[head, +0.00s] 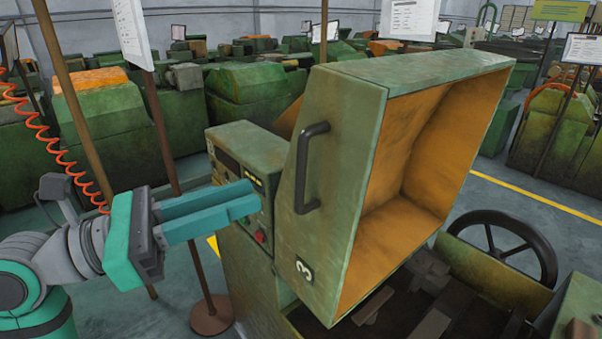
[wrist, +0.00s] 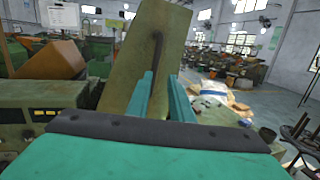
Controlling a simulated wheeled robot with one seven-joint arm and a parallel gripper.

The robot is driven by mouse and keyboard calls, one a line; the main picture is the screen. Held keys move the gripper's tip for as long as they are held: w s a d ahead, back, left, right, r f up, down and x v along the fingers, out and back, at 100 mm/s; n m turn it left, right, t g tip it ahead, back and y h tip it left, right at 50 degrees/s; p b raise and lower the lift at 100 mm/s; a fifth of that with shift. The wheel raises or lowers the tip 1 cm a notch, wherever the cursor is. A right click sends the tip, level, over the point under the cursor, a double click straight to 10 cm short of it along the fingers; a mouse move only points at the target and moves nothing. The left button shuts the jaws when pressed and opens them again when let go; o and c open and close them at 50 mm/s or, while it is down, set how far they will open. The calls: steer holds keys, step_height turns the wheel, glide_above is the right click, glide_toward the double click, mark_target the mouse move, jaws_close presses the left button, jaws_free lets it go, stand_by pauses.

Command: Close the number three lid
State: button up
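The number three lid (head: 340,230) is a worn green box-shaped cover, tilted up and open, its orange inside facing right. A "3" label (head: 304,269) is low on its near side. A black bar handle (head: 309,168) is on that side. In the wrist view the lid (wrist: 150,30) rises ahead, with the handle (wrist: 156,60) beyond the fingers, in line with the gap between them. My gripper (head: 250,198) has teal fingers, open and empty, pointing at the lid from the left and apart from the handle. The fingers also show in the wrist view (wrist: 163,88).
A green control box (head: 245,165) with a red button stands close behind my fingers. A post on a round brown base (head: 212,314) stands below them. The open machine bed and a black handwheel (head: 515,245) are at right. More machines fill the back.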

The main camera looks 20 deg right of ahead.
steer(key=y, duration=0.1)
glide_above(301, 206)
steer(key=shift+w+d+r+t, duration=0.1)
steer(key=shift+w+r+t, duration=0.1)
steer(key=shift+r+t, duration=0.15)
stand_by(0.3)
jaws_close()
